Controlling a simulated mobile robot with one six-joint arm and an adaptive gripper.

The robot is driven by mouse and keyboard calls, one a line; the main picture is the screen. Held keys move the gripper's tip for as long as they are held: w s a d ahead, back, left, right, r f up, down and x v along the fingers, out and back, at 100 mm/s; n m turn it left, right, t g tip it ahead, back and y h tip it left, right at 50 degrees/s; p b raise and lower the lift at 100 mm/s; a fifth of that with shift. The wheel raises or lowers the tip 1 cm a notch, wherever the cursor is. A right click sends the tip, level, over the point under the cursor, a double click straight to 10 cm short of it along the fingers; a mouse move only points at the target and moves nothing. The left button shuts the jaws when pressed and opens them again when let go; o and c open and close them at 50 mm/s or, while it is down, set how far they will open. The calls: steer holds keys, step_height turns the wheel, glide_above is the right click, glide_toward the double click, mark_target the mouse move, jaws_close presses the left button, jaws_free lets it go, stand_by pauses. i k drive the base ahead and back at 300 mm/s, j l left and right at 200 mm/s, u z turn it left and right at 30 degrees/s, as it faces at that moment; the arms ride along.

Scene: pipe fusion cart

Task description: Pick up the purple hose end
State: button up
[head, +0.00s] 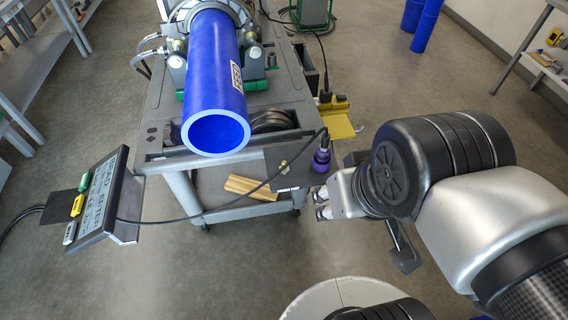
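The purple hose end (321,160) stands at the front right corner of the cart (290,165), on a dark plate with a small white label. A black cable rises from its top and bends away left toward the control panel. My gripper (321,204) is just below and in front of the hose end in the picture, pointing left. Its two silver fingertips are apart with nothing visible between them. It looks clear of the hose end, though the depth between them is hard to judge.
A large blue pipe (213,90) lies clamped on the cart and juts over its front edge. A tilted control panel (98,200) is at the left. A yellow bracket (337,118) sits just behind the hose end. The lower shelf holds a wooden-coloured piece (248,187).

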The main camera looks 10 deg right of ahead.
mark_target(323, 151)
steer(key=u, duration=0.8)
steer(key=k+l+u, duration=0.1)
steer(key=l+u, duration=0.2)
steer(key=k+l+u, duration=0.35)
steer(key=l+u, duration=0.2)
steer(key=l, duration=0.1)
